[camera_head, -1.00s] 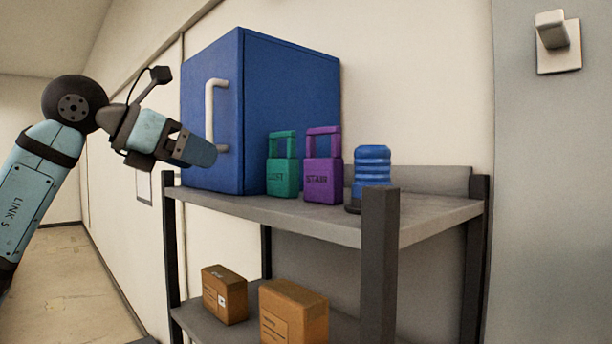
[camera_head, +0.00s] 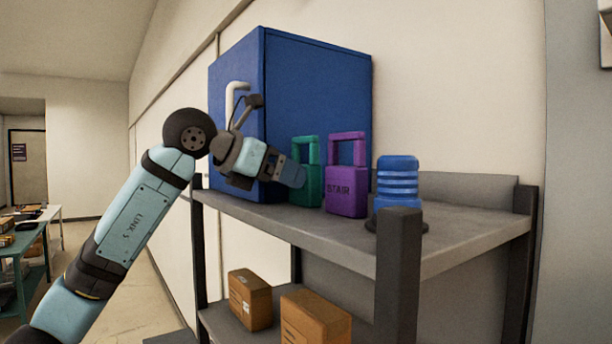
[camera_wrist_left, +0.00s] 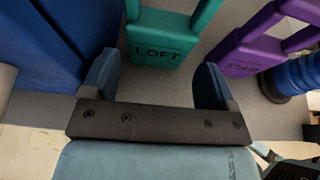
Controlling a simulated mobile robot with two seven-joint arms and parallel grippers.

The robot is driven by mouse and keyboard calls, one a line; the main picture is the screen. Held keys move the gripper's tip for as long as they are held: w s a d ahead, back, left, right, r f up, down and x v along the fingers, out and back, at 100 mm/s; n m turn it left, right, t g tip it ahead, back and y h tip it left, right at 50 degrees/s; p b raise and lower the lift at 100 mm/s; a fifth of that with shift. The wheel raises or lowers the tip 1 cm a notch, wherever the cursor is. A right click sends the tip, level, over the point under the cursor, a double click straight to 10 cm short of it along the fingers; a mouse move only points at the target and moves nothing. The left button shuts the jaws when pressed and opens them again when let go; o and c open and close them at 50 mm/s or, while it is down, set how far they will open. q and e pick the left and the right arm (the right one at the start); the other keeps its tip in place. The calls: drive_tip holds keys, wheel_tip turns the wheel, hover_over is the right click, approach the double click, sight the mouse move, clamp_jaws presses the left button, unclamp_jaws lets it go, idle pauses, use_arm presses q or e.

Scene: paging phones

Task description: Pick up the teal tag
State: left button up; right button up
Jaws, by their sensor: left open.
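The teal tag (camera_head: 306,183) stands upright on the shelf's top board, between the blue cabinet and the purple tag, and is partly hidden by my left gripper in the head view. In the left wrist view the teal tag (camera_wrist_left: 160,42) reads "LOFT" and lies just beyond the fingers, between their lines. My left gripper (camera_head: 292,174) is open and empty. Its two fingers also show in the left wrist view (camera_wrist_left: 155,82), apart, with the tag ahead of them. My right gripper is not in view.
The purple tag (camera_head: 347,190) marked "STAIR" stands close right of the teal tag. A blue ribbed object (camera_head: 397,178) stands farther right. The blue cabinet (camera_head: 320,85) is close on the left. Cardboard boxes (camera_head: 316,318) sit on the lower shelf.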

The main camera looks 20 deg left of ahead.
sight(301, 206)
use_arm(q)
drive_tip(key=shift+w+d+p, duration=0.25)
drive_tip(key=shift+w+p, duration=0.05)
drive_tip(key=shift+p, duration=0.1)
drive_tip(key=p+x, duration=0.1)
drive_tip(key=x, duration=0.3)
drive_tip(key=shift+r+p, duration=0.2)
drive_tip(key=shift+p, duration=0.1)
drive_tip(key=shift+w+d+f, duration=0.1)
drive_tip(key=shift+w+f, duration=0.1)
drive_tip(key=shift+w, duration=0.05)
drive_tip(key=shift+s, duration=0.15)
drive_tip(key=c, duration=0.6)
drive_tip(key=shift+c, duration=0.2)
drive_tip(key=shift+r, duration=0.1)
